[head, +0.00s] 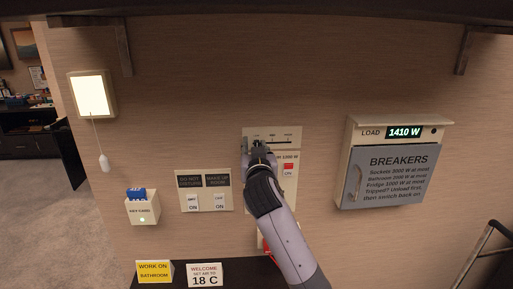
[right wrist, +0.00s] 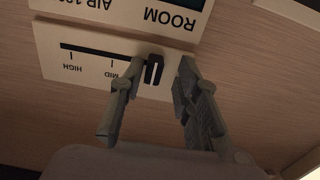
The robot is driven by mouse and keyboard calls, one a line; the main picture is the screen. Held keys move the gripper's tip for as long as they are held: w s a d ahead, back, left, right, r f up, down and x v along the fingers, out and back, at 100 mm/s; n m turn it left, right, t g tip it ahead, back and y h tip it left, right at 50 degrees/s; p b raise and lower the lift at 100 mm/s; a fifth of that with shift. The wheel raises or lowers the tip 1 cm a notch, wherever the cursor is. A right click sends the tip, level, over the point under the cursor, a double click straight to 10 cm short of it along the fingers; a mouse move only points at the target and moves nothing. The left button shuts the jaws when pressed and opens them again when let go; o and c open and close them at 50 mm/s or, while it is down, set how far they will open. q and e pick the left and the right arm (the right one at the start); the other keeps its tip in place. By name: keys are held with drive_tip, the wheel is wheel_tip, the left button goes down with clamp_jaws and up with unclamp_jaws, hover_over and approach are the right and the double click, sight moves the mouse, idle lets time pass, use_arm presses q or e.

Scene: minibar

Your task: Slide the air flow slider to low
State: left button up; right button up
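The air flow slider panel (head: 292,133) is on the wall, mid-frame in the head view. In the right wrist view, the panel (right wrist: 85,70) appears upside down, with HIGH and MID marks along a dark slot. The black slider knob (right wrist: 154,70) is at the slot's right end there, past MID, on the side away from HIGH. The label at that end is hidden. My right gripper (right wrist: 163,68) is open, one finger on each side of the knob. The left finger looks close to it; contact cannot be told. My right gripper (head: 257,148) covers the knob in the head view. My left gripper is not in view.
A display panel (right wrist: 120,10) marked ROOM and AIR adjoins the slider panel. Below it are a red switch (head: 288,167), the two-switch plate (head: 204,207) and a keycard holder (head: 143,212). The breaker box (head: 385,175) is at right. Signs stand on a dark ledge (head: 232,272).

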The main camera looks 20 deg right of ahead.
drive_tip(key=shift+s+d+r, duration=0.1)
drive_tip(key=v, duration=1.2)
